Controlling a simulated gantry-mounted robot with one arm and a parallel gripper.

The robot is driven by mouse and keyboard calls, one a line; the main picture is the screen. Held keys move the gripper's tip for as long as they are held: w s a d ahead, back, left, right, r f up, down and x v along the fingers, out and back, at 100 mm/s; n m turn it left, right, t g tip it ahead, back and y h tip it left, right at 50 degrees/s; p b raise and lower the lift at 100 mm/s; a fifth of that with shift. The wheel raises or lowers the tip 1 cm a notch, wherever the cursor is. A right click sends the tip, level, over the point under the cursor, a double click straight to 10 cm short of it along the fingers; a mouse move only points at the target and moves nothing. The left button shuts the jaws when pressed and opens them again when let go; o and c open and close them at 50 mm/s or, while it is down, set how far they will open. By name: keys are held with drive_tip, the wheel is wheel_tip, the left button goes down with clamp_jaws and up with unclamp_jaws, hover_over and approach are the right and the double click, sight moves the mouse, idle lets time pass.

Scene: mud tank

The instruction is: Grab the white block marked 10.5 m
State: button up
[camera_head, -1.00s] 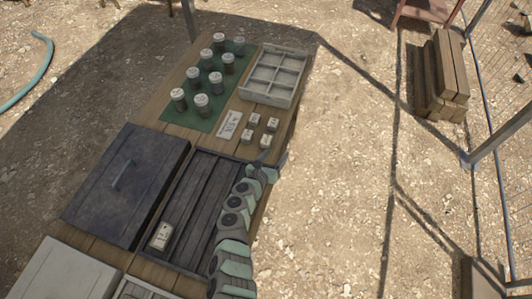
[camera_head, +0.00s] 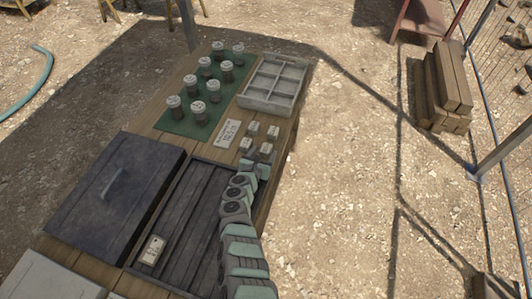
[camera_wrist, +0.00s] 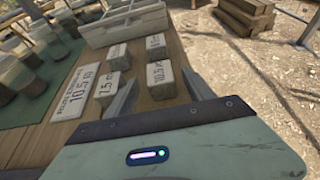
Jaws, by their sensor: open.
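Several small white blocks stand in two rows on the wooden table. The block that reads 10.5 m (camera_wrist: 160,82) is the near right one in the wrist view; it also shows in the head view (camera_head: 266,149). A block reading 7.5 m (camera_wrist: 105,89) stands to its left. Two more blocks, a far left one (camera_wrist: 117,57) and a far right one (camera_wrist: 155,46), have marks too small to read. My gripper (camera_wrist: 160,78) is open and empty, its fingers to either side of the 10.5 m block in the picture. I cannot tell whether they touch it.
A sign reading 10.5 m (camera_head: 228,133) lies left of the blocks. Behind them is a grey divided tray (camera_head: 273,84). Several capped jars (camera_head: 213,90) stand on a green mat (camera_head: 176,124). A dark tray (camera_head: 180,222) holds a pale labelled block (camera_head: 153,250).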

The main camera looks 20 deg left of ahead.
sight(267, 148)
drive_tip(key=b+x, duration=0.3)
drive_tip(key=b, duration=0.1)
drive_tip(key=shift+w+f, duration=0.3)
drive_tip(key=shift+w+b, duration=0.45)
drive_tip(key=shift+w, duration=0.05)
drive_tip(key=shift+c, duration=0.2)
clamp_jaws()
